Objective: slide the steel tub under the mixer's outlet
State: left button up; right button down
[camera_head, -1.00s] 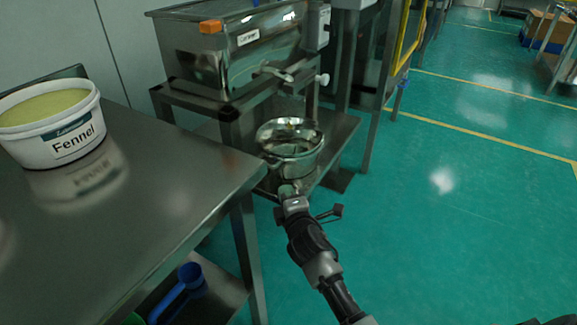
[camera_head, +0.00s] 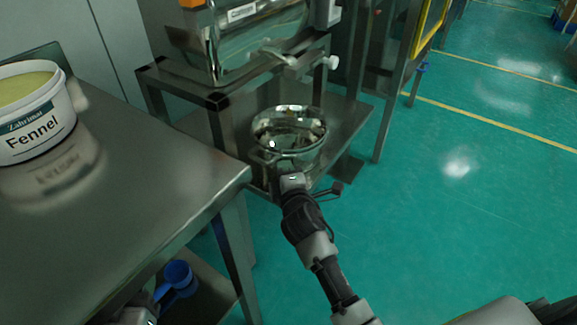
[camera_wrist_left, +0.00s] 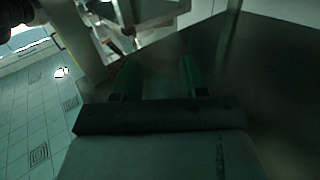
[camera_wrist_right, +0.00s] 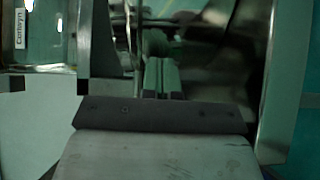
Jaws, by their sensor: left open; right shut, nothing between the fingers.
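The round, shiny steel tub (camera_head: 290,148) stands on the low shelf of the mixer's frame, in front of and below the mixer (camera_head: 250,45). The outlet with its handle (camera_head: 283,58) is above and slightly behind the tub. My right gripper (camera_head: 292,181) is shut and empty, at the near side of the tub; whether it touches is unclear. In the right wrist view the shut fingers (camera_wrist_right: 161,76) point toward the tub's curved steel wall (camera_wrist_right: 215,75). In the left wrist view my left gripper (camera_wrist_left: 158,80) is open, with nothing between its fingers.
A steel table (camera_head: 130,205) fills the left, with a white Fennel bucket (camera_head: 35,115) on it. A blue scoop (camera_head: 177,280) lies on its lower shelf. The frame's legs (camera_head: 225,130) flank the tub on the left. Green floor (camera_head: 460,220) is clear at right.

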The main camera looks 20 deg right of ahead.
aim_at(302, 159)
jog(key=w+d, duration=0.2)
jog(key=w+d+p, duration=0.1)
jog(key=w+d, duration=0.1)
jog(key=d, duration=0.1)
jog(key=shift+w+d+r, duration=0.1)
jog(key=shift+w+d, duration=0.1)
jog(key=shift+w, duration=0.15)
jog(key=w+d, duration=0.3)
jog(key=shift+d, duration=0.35)
pick_arm(q)
jog(key=f+g, duration=0.1)
jog(key=f, duration=0.1)
jog(key=s+f+g, duration=0.1)
jog(key=shift+a+g+y, duration=0.3)
jog(key=shift+a+y, duration=0.1)
